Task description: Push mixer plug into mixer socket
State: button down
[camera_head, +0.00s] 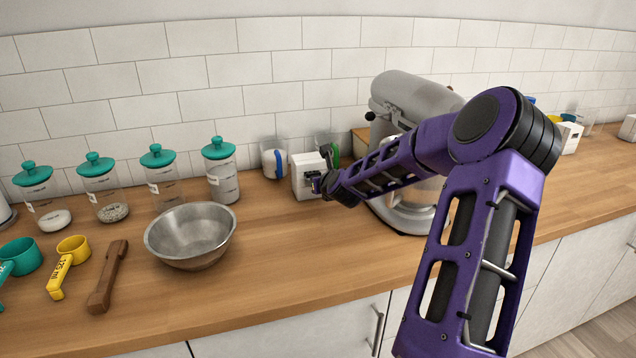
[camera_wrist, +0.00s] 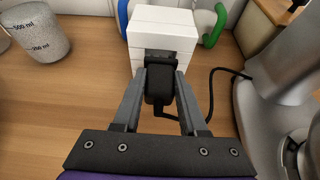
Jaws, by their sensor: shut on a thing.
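The mixer plug (camera_wrist: 159,86) is black, with a cord running from it to the right toward the mixer. My gripper (camera_wrist: 160,78) is shut on the plug in the wrist view, one finger on each side. The mixer socket is a white box (camera_wrist: 163,32) directly ahead, with a dark front part against the plug. The plug's front meets this dark part; how deep it sits cannot be told. In the head view the white box (camera_head: 305,176) stands on the counter, and my gripper (camera_head: 322,183) is at its front, mostly hidden by my arm.
The grey stand mixer (camera_head: 412,100) stands close on the right, partly behind my arm. A metal bowl (camera_head: 190,232) and teal-lidded jars (camera_head: 221,176) are to the left. Blue-handled (camera_head: 280,163) and green-handled cups stand behind the box. The counter (camera_head: 290,255) in front is clear.

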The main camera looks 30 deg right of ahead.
jog(key=shift+w+d, duration=0.1)
jog(key=shift+w, duration=0.5)
jog(key=shift+w+d+r, duration=0.15)
jog(key=shift+w+r, duration=0.1)
jog(key=shift+w, duration=0.05)
dwell(1.0)
jog(key=shift+c, duration=1.9)
grip_release()
jog(key=shift+f, duration=0.1)
jog(key=shift+w+f, duration=0.1)
jog(key=shift+v, duration=1.65)
jog(key=shift+p+v, duration=0.35)
jog(key=shift+v, duration=1.1)
